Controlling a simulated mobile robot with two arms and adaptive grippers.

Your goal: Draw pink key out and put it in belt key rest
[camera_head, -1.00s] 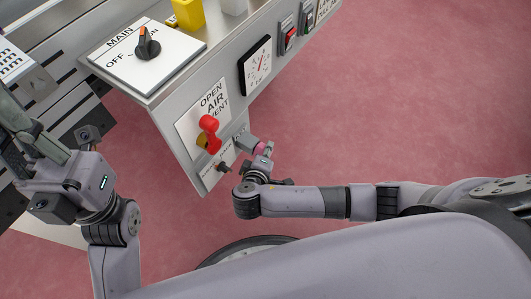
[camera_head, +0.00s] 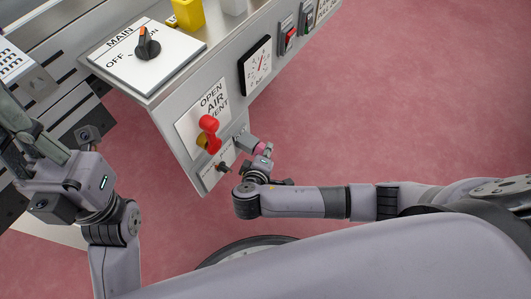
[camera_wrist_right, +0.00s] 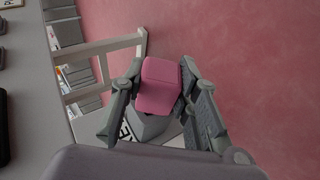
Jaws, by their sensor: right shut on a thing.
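The pink key (camera_wrist_right: 158,86) is between the two fingers of my right gripper (camera_wrist_right: 154,92) in the right wrist view. A grey block-like part shows just below the pink head; I cannot tell whether the key is still seated in it. In the head view my right gripper (camera_head: 257,152) is beside the lower end of the panel, with a bit of pink showing at its fingers. A small label plate (camera_head: 211,179) with a dark keyhole-like knob (camera_head: 223,168) is left of it. I cannot identify the belt key rest for certain. My left gripper (camera_head: 28,145) is at the left edge, its fingertips unclear.
A red-knobbed lever (camera_head: 209,125) on the air vent plate is close to the right gripper. A dial gauge (camera_head: 257,65) and a red switch (camera_head: 290,37) are further up the panel. A MAIN rotary switch (camera_head: 148,45) is on the top. Open pink floor is right of the panel.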

